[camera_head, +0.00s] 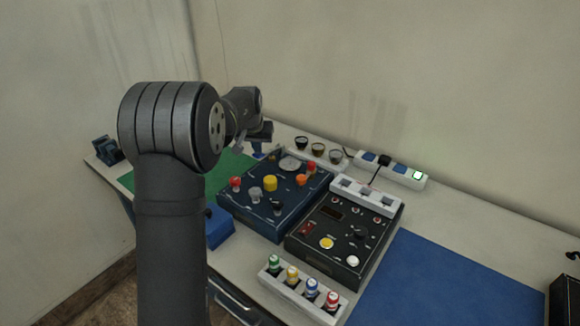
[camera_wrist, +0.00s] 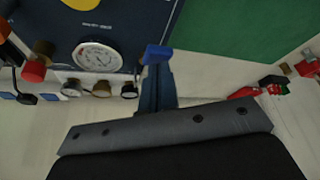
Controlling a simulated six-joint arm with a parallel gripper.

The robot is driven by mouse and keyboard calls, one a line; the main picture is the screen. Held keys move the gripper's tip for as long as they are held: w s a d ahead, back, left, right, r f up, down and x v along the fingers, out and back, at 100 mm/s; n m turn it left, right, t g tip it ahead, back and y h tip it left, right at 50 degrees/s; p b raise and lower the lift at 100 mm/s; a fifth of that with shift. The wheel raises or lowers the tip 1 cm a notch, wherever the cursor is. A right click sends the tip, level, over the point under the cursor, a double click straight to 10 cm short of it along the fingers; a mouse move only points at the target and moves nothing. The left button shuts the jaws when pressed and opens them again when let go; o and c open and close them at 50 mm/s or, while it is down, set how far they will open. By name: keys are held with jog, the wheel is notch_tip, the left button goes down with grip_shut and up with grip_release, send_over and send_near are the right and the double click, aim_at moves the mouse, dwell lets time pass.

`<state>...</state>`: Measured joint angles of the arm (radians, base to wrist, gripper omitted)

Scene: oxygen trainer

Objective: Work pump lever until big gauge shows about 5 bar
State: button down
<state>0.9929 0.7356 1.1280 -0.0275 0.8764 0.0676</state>
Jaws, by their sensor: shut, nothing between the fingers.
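The big gauge (camera_head: 290,163) is a white dial at the back of the dark blue panel (camera_head: 285,213). It shows larger in the wrist view (camera_wrist: 98,56), but its needle is too small to read. My gripper (camera_head: 259,152) is beyond the panel's back left corner, pointing down. In the wrist view its blue-tipped fingers (camera_wrist: 157,54) look closed together beside the gauge, with nothing held. I cannot surely make out the pump lever. A blue box (camera_head: 219,229) with a dark knob stands at the panel's left side, partly behind my arm.
A black panel (camera_head: 340,239) and a rack of coloured bottles (camera_head: 302,291) stand to the right and front. The blue mat (camera_head: 450,287) is clear. A green mat (camera_wrist: 225,32) lies beside the dark blue panel.

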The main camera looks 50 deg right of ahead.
aim_at(258, 155)
jog(key=shift+f, duration=1.85)
jog(key=shift+r, duration=1.95)
jog(key=shift+f, duration=1.9)
jog(key=shift+r, duration=1.9)
jog(key=shift+f, duration=0.1)
